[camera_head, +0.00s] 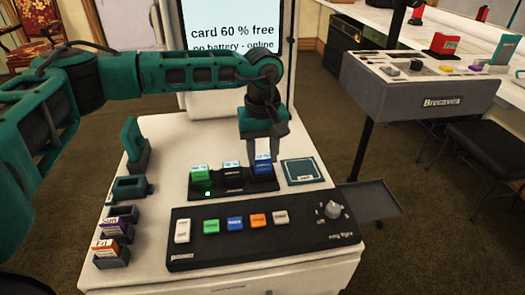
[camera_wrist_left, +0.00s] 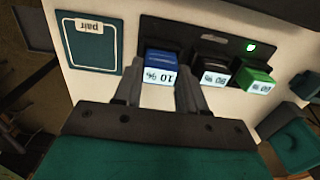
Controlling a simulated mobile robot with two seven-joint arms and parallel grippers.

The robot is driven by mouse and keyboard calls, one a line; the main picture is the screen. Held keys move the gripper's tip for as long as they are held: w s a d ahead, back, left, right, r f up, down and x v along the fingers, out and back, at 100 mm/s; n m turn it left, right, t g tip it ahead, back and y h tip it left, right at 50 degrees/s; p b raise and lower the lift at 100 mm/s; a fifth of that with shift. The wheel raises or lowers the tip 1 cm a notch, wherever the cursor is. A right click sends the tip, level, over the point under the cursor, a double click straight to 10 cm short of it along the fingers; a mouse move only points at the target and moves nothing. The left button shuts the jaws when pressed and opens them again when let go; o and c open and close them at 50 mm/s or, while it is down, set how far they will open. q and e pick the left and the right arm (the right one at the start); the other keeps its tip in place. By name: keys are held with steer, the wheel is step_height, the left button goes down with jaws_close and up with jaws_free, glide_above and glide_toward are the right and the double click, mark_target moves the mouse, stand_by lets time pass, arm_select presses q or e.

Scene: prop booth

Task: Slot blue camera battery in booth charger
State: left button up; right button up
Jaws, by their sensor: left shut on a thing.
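The blue battery (camera_head: 263,168) is at the right-hand bay of the black charger (camera_head: 234,189) on the white booth top. My left gripper (camera_head: 267,157) points down and is shut on it. In the left wrist view the blue battery (camera_wrist_left: 161,68) shows a "10 %" label between the fingers of my left gripper (camera_wrist_left: 159,88). It lines up with the bay; I cannot tell whether it is fully seated. A green battery (camera_head: 200,173) and a black battery (camera_head: 231,172) occupy the other two bays. A green light (camera_wrist_left: 250,47) glows beside the green battery. My right gripper is not in view.
A teal square pad (camera_head: 300,171) lies right of the charger. A black panel (camera_head: 190,257) with coloured buttons and a knob (camera_head: 333,210) stands in front. Small holders (camera_head: 113,258) line the left edge. A screen (camera_head: 232,35) stands behind; a grey shelf (camera_head: 372,199) juts out right.

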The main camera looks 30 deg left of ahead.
arm_select(q)
steer(key=shift+f, duration=0.1)
steer(key=shift+f+b, duration=0.35)
steer(key=shift+f, duration=0.15)
steer(key=o, duration=1.2)
steer(key=shift+c, duration=0.2)
steer(key=shift+r, duration=0.1)
steer(key=shift+r+p, duration=2.55)
steer(key=shift+r, duration=0.95)
